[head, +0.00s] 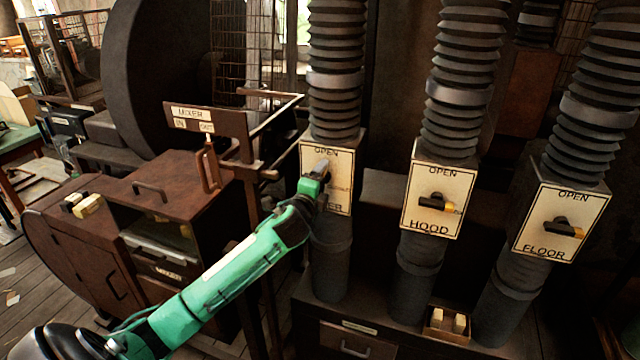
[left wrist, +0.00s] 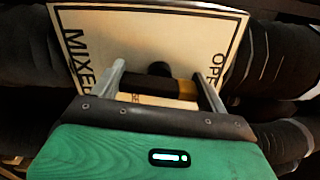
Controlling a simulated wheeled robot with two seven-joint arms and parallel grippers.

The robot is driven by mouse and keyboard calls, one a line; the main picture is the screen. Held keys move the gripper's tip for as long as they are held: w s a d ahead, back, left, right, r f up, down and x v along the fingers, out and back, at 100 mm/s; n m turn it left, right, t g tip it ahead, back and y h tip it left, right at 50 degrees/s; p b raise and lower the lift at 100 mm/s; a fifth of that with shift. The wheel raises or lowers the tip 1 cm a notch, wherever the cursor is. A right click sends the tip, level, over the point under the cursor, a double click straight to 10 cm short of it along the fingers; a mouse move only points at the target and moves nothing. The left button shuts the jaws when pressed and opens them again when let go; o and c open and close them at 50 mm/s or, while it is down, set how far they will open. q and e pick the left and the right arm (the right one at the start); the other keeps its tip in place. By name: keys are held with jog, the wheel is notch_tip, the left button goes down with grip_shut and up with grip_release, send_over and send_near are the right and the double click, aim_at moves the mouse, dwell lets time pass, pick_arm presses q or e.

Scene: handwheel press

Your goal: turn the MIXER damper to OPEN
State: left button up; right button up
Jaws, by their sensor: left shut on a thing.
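The MIXER damper plate (head: 341,180) is on the leftmost duct in the head view, with OPEN at its top and its lower lettering partly covered by my gripper. My left gripper (head: 322,168) is at this plate and hides most of the handle there. In the left wrist view the plate (left wrist: 105,30) shows MIXER at left and OPEN at right. The dark handle (left wrist: 150,85) lies between my left fingers, which are shut on it. Its brass end is towards the OPEN side. My right gripper is not in view.
The HOOD plate (head: 432,190) and FLOOR plate (head: 560,222) are to the right, their handles lying sideways with brass ends at right. A brown cabinet (head: 150,185) and a sign post (head: 208,165) stand left of my arm. A small box (head: 447,325) sits below the ducts.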

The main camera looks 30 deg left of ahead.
pick_arm(q)
jog(key=shift+n, duration=0.6)
jog(key=shift+f, duration=0.1)
jog(key=o, duration=1)
